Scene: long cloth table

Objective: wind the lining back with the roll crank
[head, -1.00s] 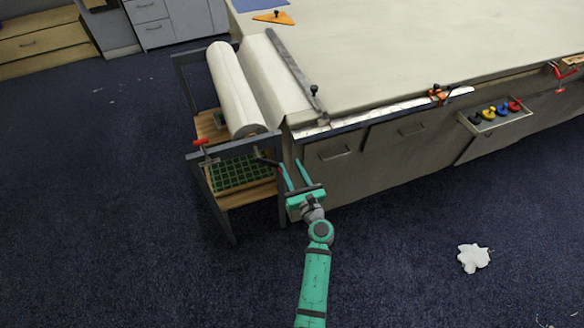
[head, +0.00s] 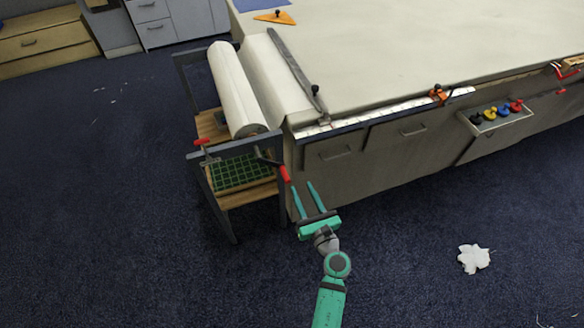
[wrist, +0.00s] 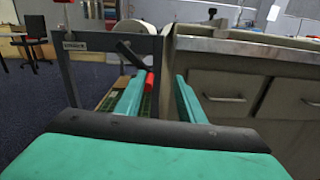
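The white lining roll (head: 236,92) lies in a dark grey stand at the table's left end, and its cloth runs up onto the table. The roll crank (head: 270,161) is a dark arm at the roll's near end with a red handle (head: 285,174). My gripper (head: 305,201) is open and empty, just below and right of the red handle, apart from it. In the wrist view the red handle (wrist: 149,82) shows beyond the left finger, partly hidden by it, and the dark crank arm (wrist: 130,53) slants up to the left.
The table's drawer front (head: 340,155) stands close on the gripper's right. A drawer of coloured items (head: 496,113) is pulled out farther right. The stand has a red-ended lever (head: 201,142) and a shelf with a green grid (head: 240,172). A white scrap (head: 474,258) lies on the floor.

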